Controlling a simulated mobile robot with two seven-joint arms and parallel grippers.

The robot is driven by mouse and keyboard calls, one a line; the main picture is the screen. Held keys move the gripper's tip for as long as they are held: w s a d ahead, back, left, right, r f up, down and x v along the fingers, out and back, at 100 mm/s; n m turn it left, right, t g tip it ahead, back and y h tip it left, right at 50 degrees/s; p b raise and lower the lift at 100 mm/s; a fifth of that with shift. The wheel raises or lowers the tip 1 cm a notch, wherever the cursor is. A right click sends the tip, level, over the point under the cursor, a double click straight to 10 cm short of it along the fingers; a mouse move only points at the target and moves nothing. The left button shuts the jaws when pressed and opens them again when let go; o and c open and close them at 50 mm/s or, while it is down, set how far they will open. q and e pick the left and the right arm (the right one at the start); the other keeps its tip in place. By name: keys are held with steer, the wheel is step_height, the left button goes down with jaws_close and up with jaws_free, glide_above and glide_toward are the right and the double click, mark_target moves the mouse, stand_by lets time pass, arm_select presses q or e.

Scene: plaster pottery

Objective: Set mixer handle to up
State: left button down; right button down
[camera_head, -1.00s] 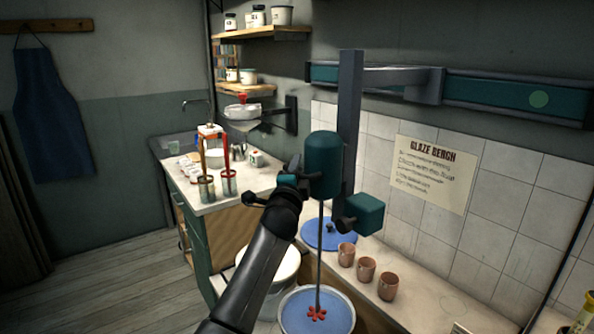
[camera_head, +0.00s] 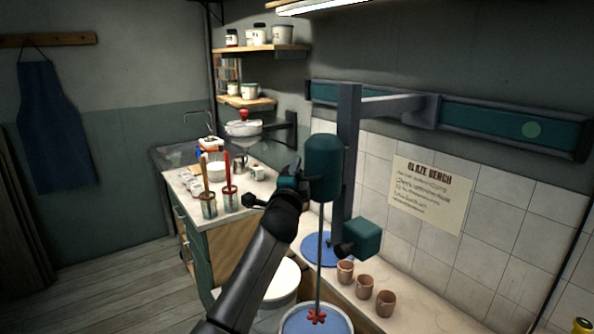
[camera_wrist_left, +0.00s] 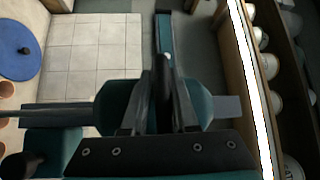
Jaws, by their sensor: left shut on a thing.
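The mixer's teal motor head (camera_head: 322,168) hangs beside a dark upright post (camera_head: 346,150). Its thin shaft (camera_head: 320,250) runs down to a red impeller (camera_head: 317,317) over a blue-topped bucket (camera_head: 341,322). My left gripper (camera_head: 291,184) is at the left side of the motor head, shut on the mixer handle. The handle is mostly hidden by the gripper in the head view. In the left wrist view the fingers close around a dark bar, the mixer handle (camera_wrist_left: 164,82), in front of the teal head. My right gripper is not in view.
A teal wall rail (camera_head: 480,118) carries the post's arm. A teal block (camera_head: 362,238) sits low by the post. Several clay cups (camera_head: 365,287) and a blue disc (camera_head: 318,247) stand on the bench. Brush pots (camera_head: 208,203) stand on the left counter.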

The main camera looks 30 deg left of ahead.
arm_select(q)
steer(key=shift+r, duration=0.75)
steer(key=c, duration=0.9)
jaws_free()
steer(key=shift+o, duration=0.4)
steer(key=shift+f, duration=0.1)
steer(key=shift+s, duration=0.1)
steer(key=b+v, duration=0.1)
steer(key=v, duration=1.4)
steer(key=shift+f+b, duration=0.25)
steer(key=shift+b, duration=0.05)
